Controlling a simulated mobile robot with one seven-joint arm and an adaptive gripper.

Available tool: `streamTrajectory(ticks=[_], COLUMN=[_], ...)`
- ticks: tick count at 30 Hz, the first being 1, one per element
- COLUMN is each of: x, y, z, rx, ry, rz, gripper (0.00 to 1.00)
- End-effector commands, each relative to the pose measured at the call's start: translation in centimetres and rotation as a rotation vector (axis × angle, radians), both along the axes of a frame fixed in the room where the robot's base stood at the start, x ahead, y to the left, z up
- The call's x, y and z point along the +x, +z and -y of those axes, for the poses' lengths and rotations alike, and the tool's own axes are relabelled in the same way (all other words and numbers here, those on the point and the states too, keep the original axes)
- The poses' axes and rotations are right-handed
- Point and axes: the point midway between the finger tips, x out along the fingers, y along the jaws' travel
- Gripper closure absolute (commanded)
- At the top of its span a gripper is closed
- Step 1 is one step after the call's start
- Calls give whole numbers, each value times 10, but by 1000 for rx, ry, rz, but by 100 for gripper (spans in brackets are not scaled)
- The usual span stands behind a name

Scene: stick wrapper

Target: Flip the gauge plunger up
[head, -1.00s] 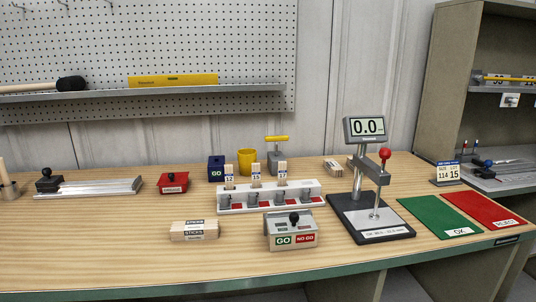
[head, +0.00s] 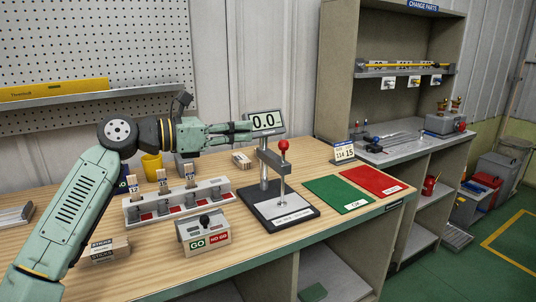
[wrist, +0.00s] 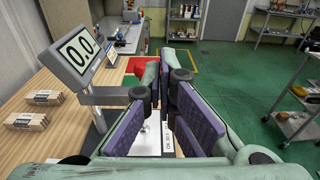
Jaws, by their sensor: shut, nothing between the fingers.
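The gauge stands on a dark base (head: 304,214) on the bench. Its tilted display (head: 266,121) reads 0.0. Its red ball knob (head: 283,146) sits atop an upright rod beside the grey bracket. My gripper (head: 250,131) reaches in from the left, shut and empty, its tips close to the display in the head view; I cannot tell whether they touch it. In the wrist view my gripper (wrist: 168,58) is to the right of the display (wrist: 76,54). My fingers hide the red knob there.
A green mat (head: 336,193) and a red mat (head: 376,181) lie right of the gauge. A GO/NO GO block (head: 205,233) and a white stick rack (head: 203,203) stand to its left. A shelf unit (head: 340,55) rises behind on the right.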

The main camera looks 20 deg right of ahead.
Motion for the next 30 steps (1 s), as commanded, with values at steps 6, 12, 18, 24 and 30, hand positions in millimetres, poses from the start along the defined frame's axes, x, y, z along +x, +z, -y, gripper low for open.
streamTrajectory(ticks=[6,12,18,24,30], x=[32,33,37,40,42], y=[-63,-71,-81,-92,-97], z=[-8,14,49,76,85], rx=[241,249,245,244,243], ry=[21,16,16,17,19], rz=[5,3,2,3,3], gripper=[100,100,100,100,100])
